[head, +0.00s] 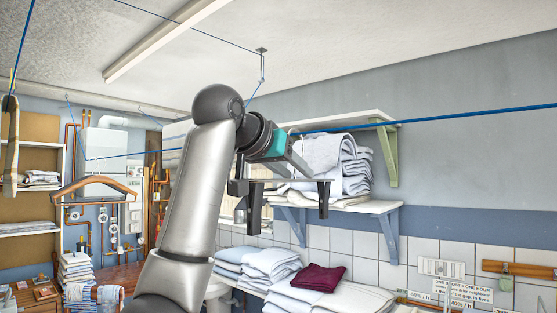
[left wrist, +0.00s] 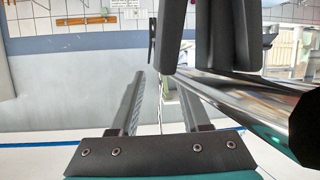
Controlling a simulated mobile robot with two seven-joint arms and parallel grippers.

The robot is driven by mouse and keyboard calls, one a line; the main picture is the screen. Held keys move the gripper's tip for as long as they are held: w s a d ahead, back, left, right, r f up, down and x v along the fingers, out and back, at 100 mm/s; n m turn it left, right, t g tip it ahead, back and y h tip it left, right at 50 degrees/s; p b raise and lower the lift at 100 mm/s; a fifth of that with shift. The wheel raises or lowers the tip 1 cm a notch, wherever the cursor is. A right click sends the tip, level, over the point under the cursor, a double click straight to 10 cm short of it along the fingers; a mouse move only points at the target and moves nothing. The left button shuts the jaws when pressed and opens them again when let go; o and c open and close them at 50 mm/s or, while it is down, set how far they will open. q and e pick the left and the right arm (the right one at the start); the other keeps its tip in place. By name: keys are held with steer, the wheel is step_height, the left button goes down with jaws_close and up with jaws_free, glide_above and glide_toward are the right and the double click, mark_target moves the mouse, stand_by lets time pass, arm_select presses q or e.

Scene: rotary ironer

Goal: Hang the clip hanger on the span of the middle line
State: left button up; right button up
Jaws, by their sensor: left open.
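A wooden hanger (head: 95,186) hangs at the left in the head view, its hook up near a blue line. I cannot tell whether the hook bears on that line, and no clips can be made out. A blue line (head: 470,113) crosses the head view from the right edge to the left, passing behind my left arm. My left gripper (head: 289,192) is open, fingers down, with nothing seen between them. Its open fingers show in the left wrist view (left wrist: 162,92), and a blue line (left wrist: 40,144) runs behind its base. My right gripper is not identifiable.
A second wooden hanger (head: 11,150) is at the far left edge, near another steep blue line (head: 22,45). A wall shelf (head: 345,204) holds folded towels behind my gripper. Folded laundry and a dark red cloth (head: 318,277) lie below. A bracket (head: 262,62) hangs from the ceiling.

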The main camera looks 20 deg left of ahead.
arm_select(q)
steer(key=b+v, duration=0.4)
steer(key=v, duration=1.1)
steer(key=shift+f, duration=0.1)
